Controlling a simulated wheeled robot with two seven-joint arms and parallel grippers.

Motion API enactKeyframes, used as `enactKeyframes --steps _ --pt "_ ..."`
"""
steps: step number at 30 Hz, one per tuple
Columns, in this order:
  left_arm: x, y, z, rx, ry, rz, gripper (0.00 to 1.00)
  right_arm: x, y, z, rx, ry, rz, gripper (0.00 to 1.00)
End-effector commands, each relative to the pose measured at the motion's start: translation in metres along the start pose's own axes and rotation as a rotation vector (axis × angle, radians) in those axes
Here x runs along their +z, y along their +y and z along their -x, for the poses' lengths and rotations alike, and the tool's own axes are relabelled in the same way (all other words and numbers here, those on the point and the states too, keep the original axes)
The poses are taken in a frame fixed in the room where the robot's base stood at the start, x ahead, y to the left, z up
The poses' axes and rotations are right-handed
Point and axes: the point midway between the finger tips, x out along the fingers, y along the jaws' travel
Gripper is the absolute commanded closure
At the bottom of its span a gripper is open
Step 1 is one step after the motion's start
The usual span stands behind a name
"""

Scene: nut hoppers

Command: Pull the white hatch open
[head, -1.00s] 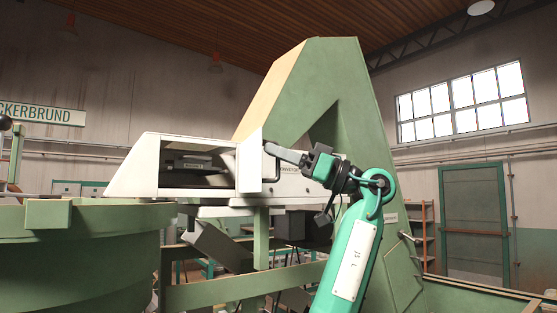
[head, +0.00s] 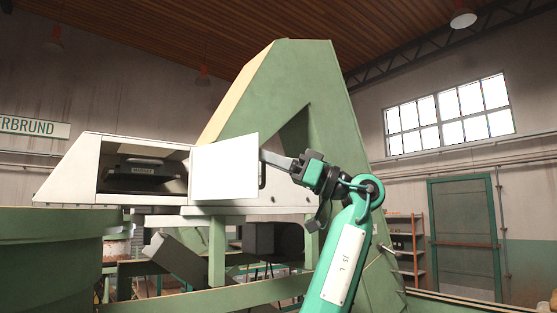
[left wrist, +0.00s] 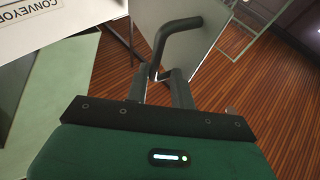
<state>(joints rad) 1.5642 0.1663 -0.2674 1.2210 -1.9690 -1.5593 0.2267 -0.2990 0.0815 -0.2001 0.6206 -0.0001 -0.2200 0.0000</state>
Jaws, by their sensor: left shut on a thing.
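The white hatch (head: 224,167) is a flat panel standing swung open at the right side of the dark opening (head: 145,170) in a white housing (head: 75,170). A dark bar handle (head: 262,170) shows at its right edge. My left gripper (head: 266,157) is shut on this handle, its arm rising from below. In the left wrist view the two fingers (left wrist: 158,84) close around the lower part of the black handle (left wrist: 165,42), with the hatch panel (left wrist: 195,30) behind. My right gripper is not in view.
A dark box-like part (head: 145,168) sits inside the opening. A large green angled frame (head: 325,90) rises behind the housing, and a green round hopper (head: 50,255) stands at lower left. In the left wrist view, a white surface marked CONVEYOR (left wrist: 50,25) is close at upper left.

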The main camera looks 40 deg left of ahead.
Motion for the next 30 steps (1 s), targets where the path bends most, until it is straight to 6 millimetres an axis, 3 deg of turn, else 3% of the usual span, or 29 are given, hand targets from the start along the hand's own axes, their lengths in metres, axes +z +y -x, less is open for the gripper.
enactKeyframes --steps 1,9,10,11,25,30 --pt "0.000 0.002 -0.008 0.002 -0.007 -0.001 1.00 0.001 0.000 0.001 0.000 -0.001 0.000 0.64" --pt "-0.001 0.002 -0.008 0.001 -0.007 0.000 1.00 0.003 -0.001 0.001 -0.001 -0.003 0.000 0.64" --pt "-0.001 0.002 -0.008 0.001 -0.007 0.000 0.74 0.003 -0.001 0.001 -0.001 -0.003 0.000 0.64" --pt "-0.001 0.002 -0.008 0.002 -0.007 0.000 0.70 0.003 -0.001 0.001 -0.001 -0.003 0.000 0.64" --pt "0.000 0.002 -0.007 0.001 -0.007 -0.002 0.70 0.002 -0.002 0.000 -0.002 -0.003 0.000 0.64" --pt "0.002 0.001 0.012 0.002 -0.007 -0.002 0.70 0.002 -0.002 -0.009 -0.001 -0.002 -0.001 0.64"
